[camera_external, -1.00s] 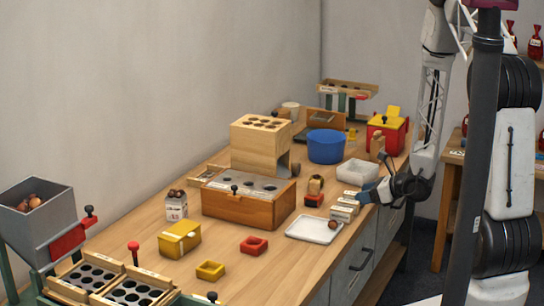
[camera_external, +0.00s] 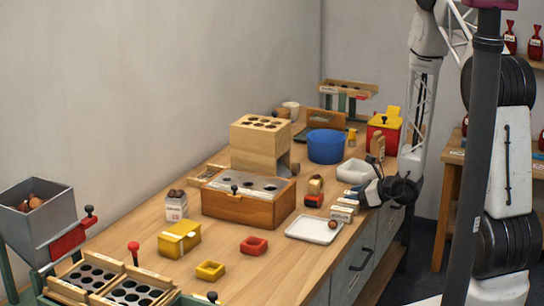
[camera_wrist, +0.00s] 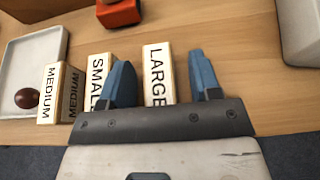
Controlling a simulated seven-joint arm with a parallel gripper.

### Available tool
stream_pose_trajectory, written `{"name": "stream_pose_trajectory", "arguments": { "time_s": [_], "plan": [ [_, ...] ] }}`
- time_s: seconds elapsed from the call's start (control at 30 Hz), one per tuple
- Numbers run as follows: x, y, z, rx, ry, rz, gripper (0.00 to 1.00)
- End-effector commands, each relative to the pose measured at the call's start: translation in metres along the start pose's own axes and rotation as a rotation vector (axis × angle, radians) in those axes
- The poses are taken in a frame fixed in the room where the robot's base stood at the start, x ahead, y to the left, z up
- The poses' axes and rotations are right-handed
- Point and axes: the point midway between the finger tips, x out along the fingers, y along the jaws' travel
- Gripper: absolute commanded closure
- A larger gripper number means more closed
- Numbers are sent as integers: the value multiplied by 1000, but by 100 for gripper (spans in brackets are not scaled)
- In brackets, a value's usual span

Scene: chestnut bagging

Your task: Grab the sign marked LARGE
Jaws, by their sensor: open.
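The sign marked LARGE (camera_wrist: 158,73) is a cream block with black letters, standing on the wooden table in the wrist view. My gripper (camera_wrist: 160,80) is open, with one blue finger to the left of the LARGE sign and the other to its right. The left finger overlaps the SMALL sign (camera_wrist: 98,75) in the picture; whether they touch I cannot tell. The MEDIUM sign (camera_wrist: 50,80) stands further left. In the external view the row of signs (camera_external: 343,210) is at the table's right edge, and my gripper (camera_external: 364,190) is at its far end, partly hiding it.
A white tray (camera_external: 297,232) with a chestnut (camera_external: 333,224) lies beside the MEDIUM sign. The table's front edge is close.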

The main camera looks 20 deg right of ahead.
Motion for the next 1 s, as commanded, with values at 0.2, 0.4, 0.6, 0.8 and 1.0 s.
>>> {"name": "stream_pose_trajectory", "arguments": {
  "time_s": [0.2,0.4,0.6,0.8,1.0],
  "plan": [
    [0,0,0,0,0,0,66],
    [0,0,0,0,0,0,95],
    [0,0,0,0,0,0,95],
    [-1,0,3,0,-1,0,95],
    [-5,0,13,-1,-1,-1,95]
  ]
}}
